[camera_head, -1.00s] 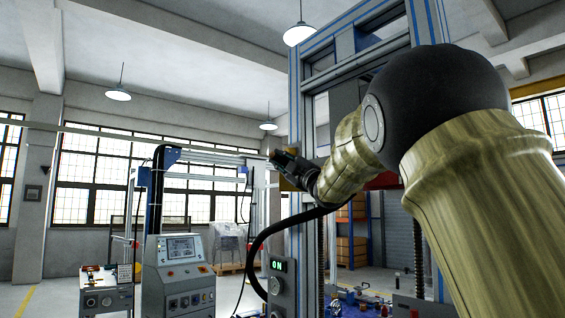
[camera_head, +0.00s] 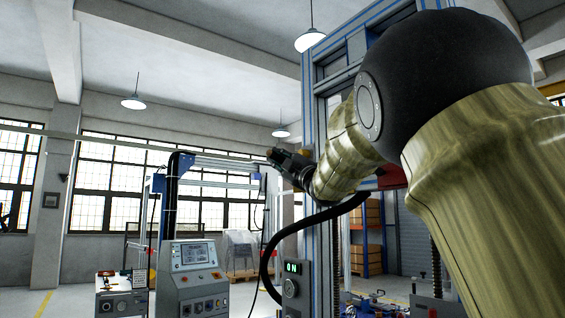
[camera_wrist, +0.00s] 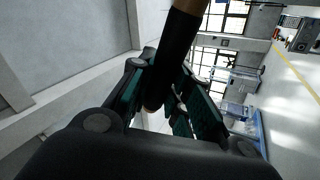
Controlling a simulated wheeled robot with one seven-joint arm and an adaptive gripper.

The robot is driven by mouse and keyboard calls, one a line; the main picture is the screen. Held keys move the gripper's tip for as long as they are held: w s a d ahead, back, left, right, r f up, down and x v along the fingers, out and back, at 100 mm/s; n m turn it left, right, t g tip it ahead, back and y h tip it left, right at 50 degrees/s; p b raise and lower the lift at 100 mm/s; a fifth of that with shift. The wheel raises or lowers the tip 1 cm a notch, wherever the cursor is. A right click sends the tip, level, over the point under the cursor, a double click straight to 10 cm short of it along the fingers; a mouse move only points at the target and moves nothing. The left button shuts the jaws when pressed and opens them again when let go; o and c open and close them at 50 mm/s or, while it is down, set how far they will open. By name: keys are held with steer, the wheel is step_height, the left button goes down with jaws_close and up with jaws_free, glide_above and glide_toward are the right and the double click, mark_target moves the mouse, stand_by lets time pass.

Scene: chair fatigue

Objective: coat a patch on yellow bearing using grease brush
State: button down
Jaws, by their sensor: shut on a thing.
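My gripper (camera_wrist: 166,92) is shut on a dark stick-like tool with a brown end, which looks like the grease brush (camera_wrist: 178,50). The brush runs up and out of the top of the wrist view, and its far end is out of frame. In the head view my gripper (camera_head: 284,161) is small and dark, in front of the tall test frame.
The tall grey and blue frame (camera_head: 309,100) stands close to my arm. A black hose hangs near the ON switch box (camera_head: 291,283). Open floor lies at the left.

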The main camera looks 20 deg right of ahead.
mark_target(271, 157)
steer(key=shift+s+a+f+b, duration=0.1)
steer(key=shift+s+a+b, duration=0.15)
steer(key=shift+a+b, duration=0.25)
steer(key=shift+s+a, duration=0.3)
steer(key=shift+a, duration=0.55)
